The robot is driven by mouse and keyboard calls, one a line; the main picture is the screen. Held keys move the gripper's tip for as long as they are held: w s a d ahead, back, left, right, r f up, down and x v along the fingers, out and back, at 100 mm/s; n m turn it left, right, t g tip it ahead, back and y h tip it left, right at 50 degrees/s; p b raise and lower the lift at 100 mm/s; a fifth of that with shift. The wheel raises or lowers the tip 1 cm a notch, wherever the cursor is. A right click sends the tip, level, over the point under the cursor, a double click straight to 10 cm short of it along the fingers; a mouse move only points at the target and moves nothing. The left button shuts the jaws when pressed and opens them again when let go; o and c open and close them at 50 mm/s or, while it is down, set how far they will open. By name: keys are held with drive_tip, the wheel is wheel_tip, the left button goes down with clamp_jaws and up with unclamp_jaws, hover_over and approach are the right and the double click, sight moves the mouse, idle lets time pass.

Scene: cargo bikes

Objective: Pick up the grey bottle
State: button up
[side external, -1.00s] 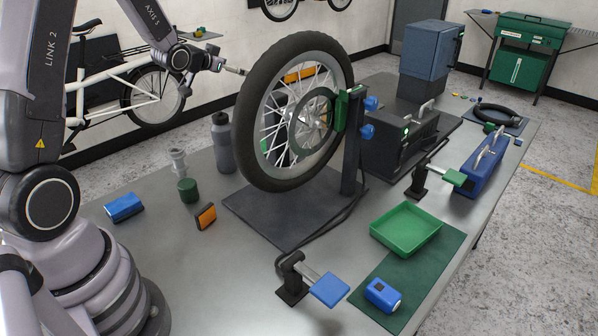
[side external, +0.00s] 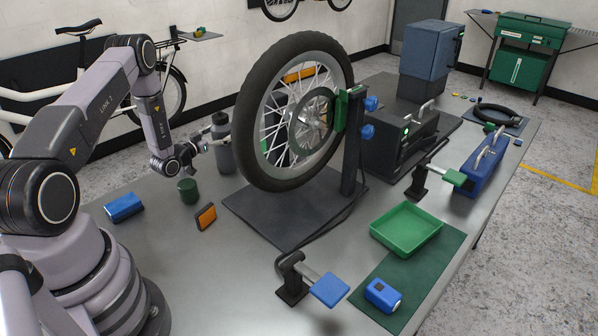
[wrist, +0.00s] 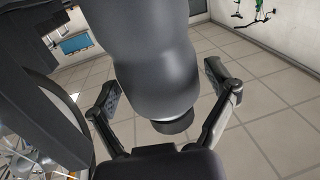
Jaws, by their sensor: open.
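The grey bottle (side external: 222,152) stands upright on the bench, left of the wheel, with a dark cap. My gripper (side external: 210,144) is beside its upper part, coming from the left. In the wrist view the bottle (wrist: 155,60) fills the upper middle, its dark cap toward the bottom. The two fingers of my gripper (wrist: 163,88) are spread, one on each side of the bottle. Gaps show between the fingers and the bottle. The bottle's far side is hidden.
The bike wheel (side external: 252,140) on its stand is just right of the bottle. A dark green cylinder (side external: 188,191), an orange-black block (side external: 205,216) and a blue block (side external: 124,207) lie nearby on the bench (side external: 165,270). The bench front is partly clear.

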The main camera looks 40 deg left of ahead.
drive_tip(key=shift+w+a+f, duration=0.15)
drive_tip(key=shift+w+f, duration=0.2)
drive_tip(key=shift+w, duration=0.4)
drive_tip(key=shift+w+a+f, duration=0.1)
drive_tip(key=shift+w+f, duration=0.2)
drive_tip(key=shift+w, duration=0.45)
drive_tip(key=c, duration=1)
drive_tip(key=shift+r, duration=0.15)
